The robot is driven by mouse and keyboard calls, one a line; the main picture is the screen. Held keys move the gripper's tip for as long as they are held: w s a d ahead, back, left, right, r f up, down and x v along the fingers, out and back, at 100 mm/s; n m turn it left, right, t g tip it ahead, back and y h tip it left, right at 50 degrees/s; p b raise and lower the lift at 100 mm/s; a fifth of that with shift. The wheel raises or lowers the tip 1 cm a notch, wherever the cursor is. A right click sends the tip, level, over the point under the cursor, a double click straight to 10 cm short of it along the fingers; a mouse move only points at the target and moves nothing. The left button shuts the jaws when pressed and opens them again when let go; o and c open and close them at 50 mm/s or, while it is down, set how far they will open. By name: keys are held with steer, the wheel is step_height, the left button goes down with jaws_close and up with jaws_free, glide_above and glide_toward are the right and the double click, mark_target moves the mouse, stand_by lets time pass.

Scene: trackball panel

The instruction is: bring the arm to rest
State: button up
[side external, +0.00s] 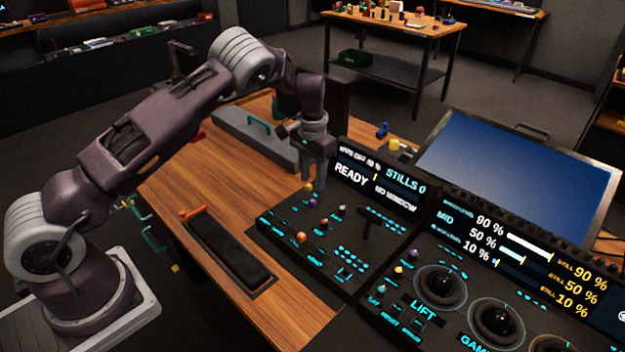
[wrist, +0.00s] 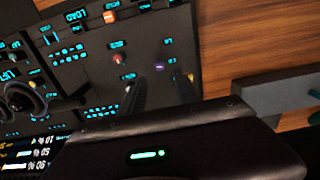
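My gripper (side external: 314,182) points down above the back edge of the left control panel (side external: 290,228), just in front of its small screen (side external: 372,185). In the wrist view my gripper (wrist: 160,92) shows two dark fingers apart with nothing between them, so it is open and empty. The panel has several coloured knobs, lit blue keys and a dark lever (side external: 368,222). The screen reads READY, STILLS 0 and NO WINDOW. I cannot tell whether the fingertips touch the panel.
The right panel carries trackballs, one marked LIFT (side external: 440,286), and a screen with percentages (side external: 530,262). A large blue monitor (side external: 525,160) stands behind. A black padded rest (side external: 230,250) lies on the wooden desk (side external: 180,190). A grey case (side external: 255,138) sits behind my gripper.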

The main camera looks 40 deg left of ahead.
steer(key=s+d+r+t+h, duration=0.15)
steer(key=s+r, duration=0.25)
steer(key=r, duration=0.4)
steer(key=s+d+r+n, duration=0.1)
steer(key=s+d+r, duration=0.25)
steer(key=r, duration=0.45)
steer(key=s+d+r+t, duration=0.1)
steer(key=s+r, duration=0.4)
steer(key=r, duration=0.2)
steer(key=s+d+r+t, duration=0.1)
steer(key=s+r, duration=0.2)
steer(key=s, duration=0.3)
steer(key=s+d+r, duration=0.2)
steer(key=s+r, duration=0.1)
steer(key=s, duration=0.3)
steer(key=s+f+m+t+y, duration=0.1)
steer(key=s+f+t, duration=0.1)
steer(key=s, duration=1.1)
steer(key=shift+f, duration=0.35)
steer(key=shift+w+d+y, duration=0.1)
steer(key=shift+y, duration=0.15)
